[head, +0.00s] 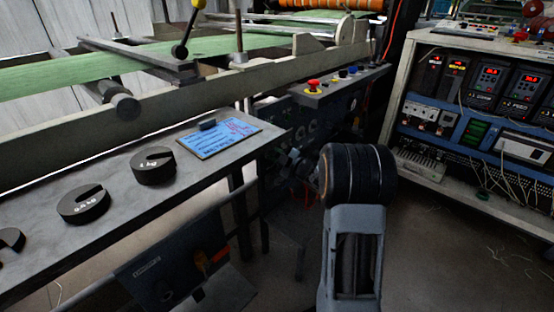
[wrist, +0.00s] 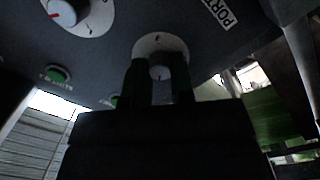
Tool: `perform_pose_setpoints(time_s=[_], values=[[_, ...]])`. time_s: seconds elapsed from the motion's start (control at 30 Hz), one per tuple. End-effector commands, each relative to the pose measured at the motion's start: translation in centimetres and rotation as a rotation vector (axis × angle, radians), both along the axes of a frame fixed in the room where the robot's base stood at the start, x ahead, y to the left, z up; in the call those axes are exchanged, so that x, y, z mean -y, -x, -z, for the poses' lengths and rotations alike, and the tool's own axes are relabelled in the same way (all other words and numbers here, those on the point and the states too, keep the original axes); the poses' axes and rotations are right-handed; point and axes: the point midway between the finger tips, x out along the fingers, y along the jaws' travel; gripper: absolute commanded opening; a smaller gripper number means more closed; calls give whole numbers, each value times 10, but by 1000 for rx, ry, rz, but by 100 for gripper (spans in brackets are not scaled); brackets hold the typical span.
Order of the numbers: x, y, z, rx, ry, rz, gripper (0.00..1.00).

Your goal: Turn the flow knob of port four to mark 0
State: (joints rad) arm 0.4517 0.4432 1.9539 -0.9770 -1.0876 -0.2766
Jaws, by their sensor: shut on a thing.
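In the wrist view my gripper (wrist: 158,76) is shut on a small grey knob (wrist: 160,71), with one dark finger on each side of it. The knob sits on a round white dial (wrist: 160,42) on a dark panel; the fingers cover part of the dial, and its marks are too blurred to read. A white label (wrist: 216,10) beside the dial reads PORT, its number cut off by the frame edge. In the head view my gripper (head: 300,166) is small and dim at the dark panel (head: 290,115), partly hidden by my arm.
In the head view, a bench (head: 120,215) with black slotted weights is left, and a rack (head: 398,85) of drives stands right.

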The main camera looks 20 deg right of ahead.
Motion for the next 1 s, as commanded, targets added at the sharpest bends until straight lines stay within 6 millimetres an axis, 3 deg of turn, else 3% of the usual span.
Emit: perform_pose_setpoints(time_s=[1.0], values=[[1, 0, 1, 399, 877, 0, 0]])
